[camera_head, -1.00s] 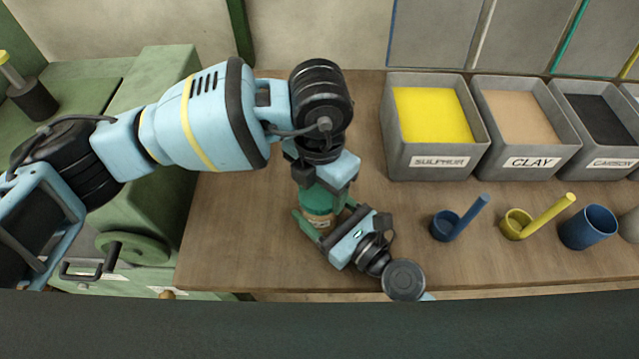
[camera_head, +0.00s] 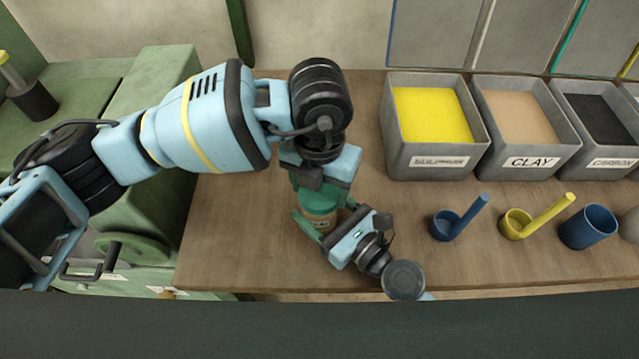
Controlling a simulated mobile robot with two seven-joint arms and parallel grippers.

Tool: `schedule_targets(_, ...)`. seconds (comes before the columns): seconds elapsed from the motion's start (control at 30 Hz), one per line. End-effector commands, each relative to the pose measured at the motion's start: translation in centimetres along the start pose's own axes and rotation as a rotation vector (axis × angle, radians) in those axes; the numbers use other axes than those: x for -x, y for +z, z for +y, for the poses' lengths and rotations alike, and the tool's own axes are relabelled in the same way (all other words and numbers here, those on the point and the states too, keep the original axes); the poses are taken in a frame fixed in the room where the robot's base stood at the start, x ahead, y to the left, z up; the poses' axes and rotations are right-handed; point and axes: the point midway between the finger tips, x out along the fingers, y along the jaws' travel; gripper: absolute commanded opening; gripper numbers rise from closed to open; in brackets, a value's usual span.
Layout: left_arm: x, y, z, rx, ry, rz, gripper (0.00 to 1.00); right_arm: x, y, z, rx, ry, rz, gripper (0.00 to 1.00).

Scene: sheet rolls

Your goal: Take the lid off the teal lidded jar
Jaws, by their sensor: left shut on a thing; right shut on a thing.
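The teal lidded jar (camera_head: 319,219) stands on the wooden bench, with a pale label on its front, mostly hidden by my grippers. My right gripper (camera_head: 322,222) comes from the lower right and is shut on the jar's body, a green finger on each side. My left gripper (camera_head: 316,190) points down from above and is shut at the top of the jar, on the lid. The lid itself is largely hidden under the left gripper, and I cannot tell whether it is apart from the jar.
Grey bins of sulphur (camera_head: 398,152), clay (camera_head: 492,147) and carbon (camera_head: 578,150) stand at the back right. A blue scoop (camera_head: 446,229), a yellow scoop (camera_head: 516,225) and a blue cup (camera_head: 588,229) stand in front. A green machine (camera_head: 155,200) is at the left.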

Motion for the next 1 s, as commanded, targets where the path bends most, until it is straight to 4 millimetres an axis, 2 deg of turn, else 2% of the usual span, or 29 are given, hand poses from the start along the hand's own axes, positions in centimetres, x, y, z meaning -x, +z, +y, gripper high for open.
schedule_targets(0.7, 2.1, 0.0, 0.0, 0.0, 0.0, -0.001, 0.38, 0.0, 0.0, 0.1, -0.001, 0.002, 0.001, 0.04)
schedule_targets(1.0, 2.1, 0.0, 0.0, -0.001, 0.0, 0.0, 0.38, 0.0, 0.0, 0.1, -0.001, 0.002, 0.001, 0.04)
